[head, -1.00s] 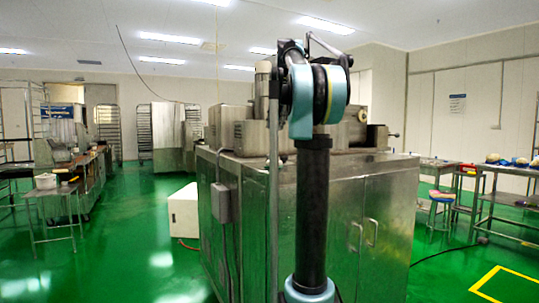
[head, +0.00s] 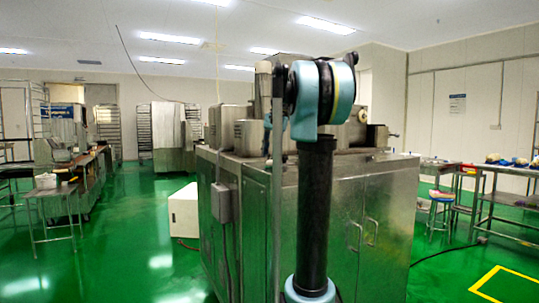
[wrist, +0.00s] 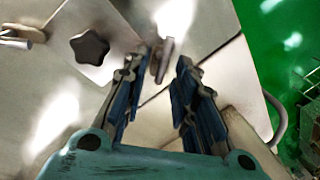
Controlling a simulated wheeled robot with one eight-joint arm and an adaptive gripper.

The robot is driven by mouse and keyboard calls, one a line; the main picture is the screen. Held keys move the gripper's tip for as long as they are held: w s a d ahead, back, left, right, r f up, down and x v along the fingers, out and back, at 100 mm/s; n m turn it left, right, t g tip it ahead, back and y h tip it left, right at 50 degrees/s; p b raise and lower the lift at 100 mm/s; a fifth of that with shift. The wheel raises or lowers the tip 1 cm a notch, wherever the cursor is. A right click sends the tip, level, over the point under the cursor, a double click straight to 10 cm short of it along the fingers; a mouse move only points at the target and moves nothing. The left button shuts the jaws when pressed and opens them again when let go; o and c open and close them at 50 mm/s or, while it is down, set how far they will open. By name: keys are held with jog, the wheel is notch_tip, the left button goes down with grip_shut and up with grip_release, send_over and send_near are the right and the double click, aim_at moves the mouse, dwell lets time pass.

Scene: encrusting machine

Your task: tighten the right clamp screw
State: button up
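In the wrist view, a small upright metal piece (wrist: 162,60), which looks like the right clamp screw, stands on the machine's steel surface. It lies just ahead of the fingertips and nearer the left finger; contact cannot be told. My gripper (wrist: 163,66) is open, its two dark-blue padded fingers apart, with nothing held between them. A similar metal piece (wrist: 15,38) is at the far left edge. A black star-shaped knob (wrist: 90,47) sits on a plate between the two pieces. In the head view, my arm hides the gripper and the clamp area.
The steel encrusting machine (head: 250,185) fills the middle of the head view. A grey box (head: 222,203) is on its side. Work tables (head: 510,197) and a blue-topped stool (head: 441,196) stand at right.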

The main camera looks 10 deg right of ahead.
grip_shut()
jog(key=shift+m, duration=0.4)
jog(key=m, duration=0.3)
jog(key=shift+s+d+m+t, duration=0.15)
jog(key=shift+s+m+t, duration=0.1)
jog(key=shift+m+t, duration=0.15)
jog(key=m, duration=0.1)
jog(key=m+h, duration=0.1)
jog(key=m, duration=0.2)
jog(key=shift+s+r+m, duration=0.1)
jog(key=shift+s+m, duration=0.2)
jog(key=m, duration=0.3)
jog(key=m+h, duration=0.1)
jog(key=shift+s, duration=0.3)
jog(key=m, duration=0.3)
jog(key=m+h, duration=0.1)
jog(key=shift+s+m, duration=0.25)
jog(key=shift+m, duration=0.05)
